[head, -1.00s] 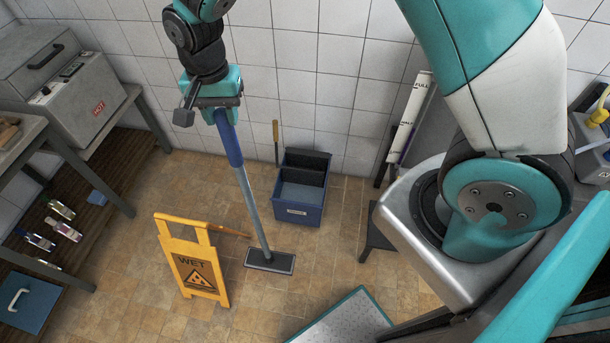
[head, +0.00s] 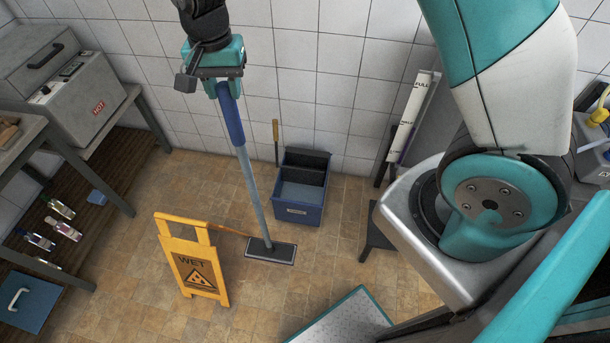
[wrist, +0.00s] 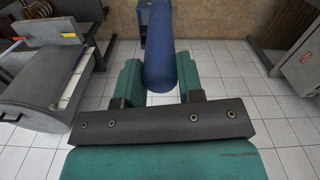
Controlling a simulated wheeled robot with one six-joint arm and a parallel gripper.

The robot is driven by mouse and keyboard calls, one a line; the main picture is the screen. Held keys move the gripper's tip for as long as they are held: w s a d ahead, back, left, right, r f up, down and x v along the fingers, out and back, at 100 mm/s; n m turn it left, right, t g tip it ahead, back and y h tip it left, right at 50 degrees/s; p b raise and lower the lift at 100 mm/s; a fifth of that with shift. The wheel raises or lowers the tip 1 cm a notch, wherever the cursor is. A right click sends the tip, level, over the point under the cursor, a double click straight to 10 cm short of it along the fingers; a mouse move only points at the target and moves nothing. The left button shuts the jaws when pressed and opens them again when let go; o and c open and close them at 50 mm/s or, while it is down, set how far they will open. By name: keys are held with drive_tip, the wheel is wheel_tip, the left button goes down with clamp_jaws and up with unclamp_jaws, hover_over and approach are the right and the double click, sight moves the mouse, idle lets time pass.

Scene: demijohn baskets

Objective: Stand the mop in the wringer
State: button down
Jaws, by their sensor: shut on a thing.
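The mop (head: 255,195) has a blue grip, a grey pole and a flat dark head with a pale rim. It hangs nearly upright, slightly tilted, with its head low over or on the tiled floor; I cannot tell if it touches. My gripper (head: 222,88) is shut on the blue grip at the top of the pole. In the wrist view my gripper (wrist: 160,90) has the blue grip of the mop (wrist: 160,50) between its jaws. The blue wringer bucket (head: 301,190) stands by the wall, right of and behind the mop head, with a dark compartment at its back.
A yellow wet-floor sign (head: 193,258) stands left of the mop head. A wooden-handled tool (head: 276,140) rises beside the bucket. A grey-teal platform (head: 345,315) lies at the front. Shelves with bottles (head: 62,230) stand left.

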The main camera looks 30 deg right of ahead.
drive_tip(key=w+d, duration=0.6)
drive_tip(key=shift+d, duration=0.4)
drive_tip(key=shift+d+r, duration=0.1)
drive_tip(key=w+d, duration=0.7)
drive_tip(key=d, duration=0.2)
drive_tip(key=shift+w, duration=0.3)
idle(0.5)
drive_tip(key=w+d, duration=0.7)
drive_tip(key=d, duration=0.2)
drive_tip(key=shift+w, duration=0.4)
